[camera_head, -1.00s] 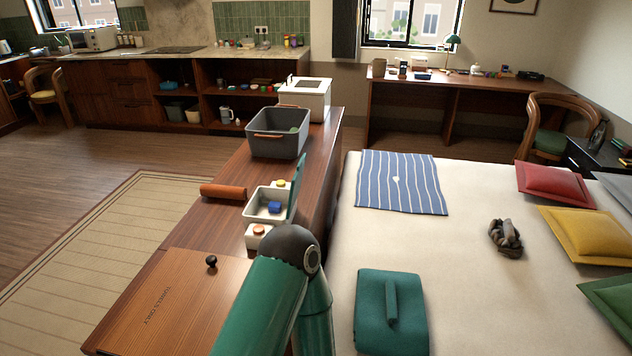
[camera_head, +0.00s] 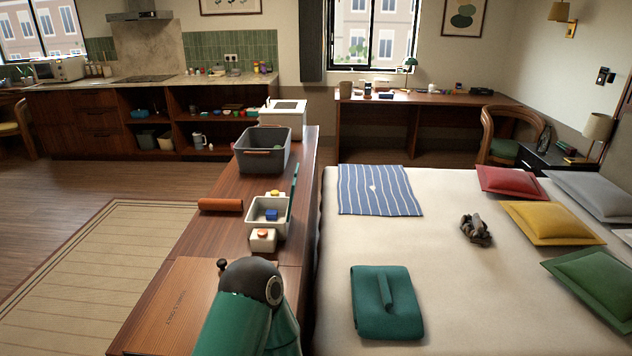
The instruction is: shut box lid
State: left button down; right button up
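A small white open box (camera_head: 254,219) stands on the long wooden counter, with a blue block (camera_head: 271,215) inside. A thin green panel (camera_head: 292,194), which looks like its lid, stands upright along its right side. A white block with an orange round top (camera_head: 263,239) is just in front of the box. Neither gripper shows in the head view.
A grey bin (camera_head: 262,163) and a white appliance (camera_head: 284,117) stand farther along the counter (camera_head: 225,235). An orange-brown roll (camera_head: 220,204) lies left of the box. The bed on the right holds a folded green cloth (camera_head: 365,320), a striped cloth (camera_head: 375,190) and pillows.

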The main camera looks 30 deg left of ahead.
aim_at(293, 189)
jog(key=u, duration=0.15)
jog(key=i, duration=0.9)
jog(key=z, duration=0.1)
